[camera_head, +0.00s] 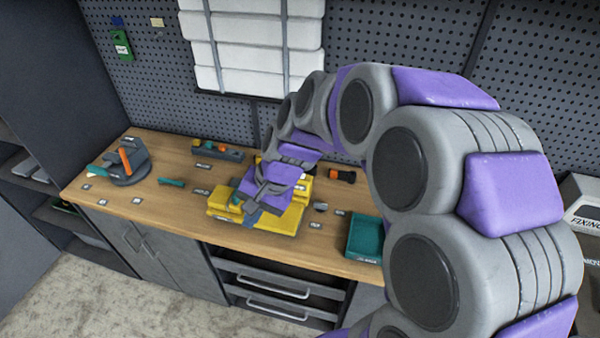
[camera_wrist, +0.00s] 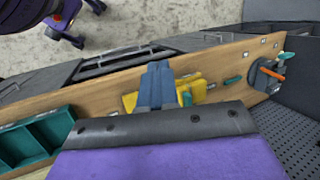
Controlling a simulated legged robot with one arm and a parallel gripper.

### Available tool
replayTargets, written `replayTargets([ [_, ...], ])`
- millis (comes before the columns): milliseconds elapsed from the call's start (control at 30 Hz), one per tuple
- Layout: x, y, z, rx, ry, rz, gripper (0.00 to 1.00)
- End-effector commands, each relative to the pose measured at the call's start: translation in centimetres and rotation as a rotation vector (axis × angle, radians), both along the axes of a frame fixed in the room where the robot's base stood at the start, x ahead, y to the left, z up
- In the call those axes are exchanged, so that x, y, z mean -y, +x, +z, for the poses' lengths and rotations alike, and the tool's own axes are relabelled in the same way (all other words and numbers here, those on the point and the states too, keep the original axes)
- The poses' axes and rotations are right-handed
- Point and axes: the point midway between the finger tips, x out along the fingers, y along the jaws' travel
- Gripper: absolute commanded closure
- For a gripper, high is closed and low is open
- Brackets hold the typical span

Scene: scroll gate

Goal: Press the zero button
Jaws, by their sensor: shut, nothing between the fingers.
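A yellow device (camera_head: 285,220) sits on the wooden workbench, partly covered by my arm. It also shows in the wrist view (camera_wrist: 130,102) behind the fingers. My gripper (camera_head: 250,208) is over the yellow device, shut and empty. In the wrist view its blue-grey fingers (camera_wrist: 157,72) lie together in front of the device. I cannot tell whether they touch it. A small teal part (camera_wrist: 187,99) shows beside the fingers. I cannot make out a zero button; it is too small or hidden by the gripper.
On the workbench (camera_head: 135,208), a grey round stand with an orange part (camera_head: 128,165) is at the left. A teal tray (camera_head: 364,238) is right of the device. A grey holder (camera_head: 217,151) and an orange-black tool (camera_head: 342,176) lie behind. A pegboard wall (camera_head: 160,80) backs the bench.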

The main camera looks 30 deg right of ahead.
Motion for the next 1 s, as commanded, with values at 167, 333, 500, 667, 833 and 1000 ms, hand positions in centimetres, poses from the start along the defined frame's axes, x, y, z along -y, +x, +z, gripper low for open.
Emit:
replayTargets([
  [167, 2.9, 6.0, 0.0, 0.012, 0.111, -0.229, 1.0],
  [333, 7.0, 11.2, -0.4, 0.022, 0.21, -0.457, 1.0],
  [500, 12.5, 15.5, -1.6, 0.026, 0.303, -0.698, 1.0],
  [667, 17.9, 18.2, -3.0, 0.028, 0.376, -0.899, 1.0],
  [833, 21.8, 19.5, -4.0, 0.035, 0.421, -1.035, 1.0],
  [1000, 23.2, 19.9, -4.5, 0.034, 0.438, -1.087, 1.0],
])
